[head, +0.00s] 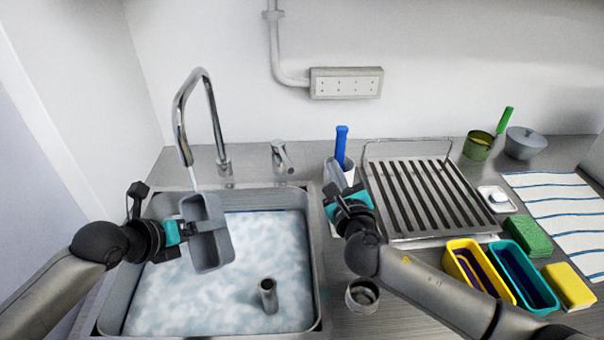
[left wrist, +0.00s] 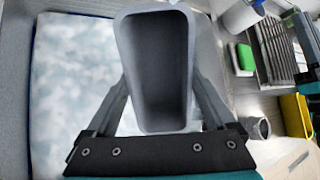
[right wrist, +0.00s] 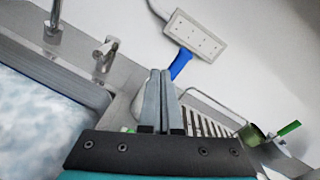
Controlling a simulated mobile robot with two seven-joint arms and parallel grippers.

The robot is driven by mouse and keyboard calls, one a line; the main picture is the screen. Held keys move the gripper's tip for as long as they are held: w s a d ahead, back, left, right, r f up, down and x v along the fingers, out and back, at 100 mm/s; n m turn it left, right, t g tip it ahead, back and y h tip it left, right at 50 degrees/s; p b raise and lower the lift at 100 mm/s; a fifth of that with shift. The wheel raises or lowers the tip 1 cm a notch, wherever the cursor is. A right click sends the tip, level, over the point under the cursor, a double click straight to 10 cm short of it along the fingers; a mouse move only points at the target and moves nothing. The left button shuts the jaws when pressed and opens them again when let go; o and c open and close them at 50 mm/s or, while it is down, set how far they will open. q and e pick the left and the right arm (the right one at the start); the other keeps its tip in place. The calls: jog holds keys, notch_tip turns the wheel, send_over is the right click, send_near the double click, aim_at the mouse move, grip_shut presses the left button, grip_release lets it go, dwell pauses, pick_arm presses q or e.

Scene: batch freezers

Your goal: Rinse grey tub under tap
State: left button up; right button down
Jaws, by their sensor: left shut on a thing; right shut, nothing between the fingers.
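The grey tub (head: 210,250) is held in the air over the sink (head: 312,250), tilted, with its open side toward the head camera. My left gripper (head: 190,229) is shut on the tub; in the left wrist view the tub (left wrist: 158,70) sits between the fingers and looks empty inside. The tall chrome tap (head: 218,130) arches above, and a thin water stream (head: 196,180) falls from its spout toward the tub's upper end. I cannot tell whether it lands inside. My right gripper (head: 337,175) is shut and empty in front of a white container (head: 348,168); its closed fingers show in the right wrist view (right wrist: 159,78).
Foamy water fills the sink, and a grey upright tube (head: 268,296) stands in it. A tap lever (head: 282,157) is behind the rim. A blue-handled tool (head: 341,146) stands in the white container. To the right are a slatted rack (head: 425,195), yellow bin (head: 455,262) and teal bin (head: 545,290).

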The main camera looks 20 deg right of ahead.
jog(key=s+f+n+y, duration=0.1)
jog(key=n, duration=0.3)
jog(key=s+f+n+y, duration=0.1)
jog(key=f+n+y, duration=0.1)
jog(key=n, duration=0.2)
jog(key=f+n+t+y, duration=0.1)
jog(key=f+n, duration=0.1)
jog(key=n, duration=0.2)
jog(key=shift+s+d+n+y, duration=0.35)
jog(key=shift+s+n+y, duration=0.05)
jog(key=shift+s+f+n+y, duration=0.2)
jog(key=shift+f+n+y, duration=0.25)
jog(key=shift+n, duration=0.35)
jog(key=w+a+r, duration=0.1)
jog(key=w+a, duration=0.5)
jog(key=w, duration=0.3)
jog(key=shift+w, duration=0.35)
jog(key=shift+a, duration=0.1)
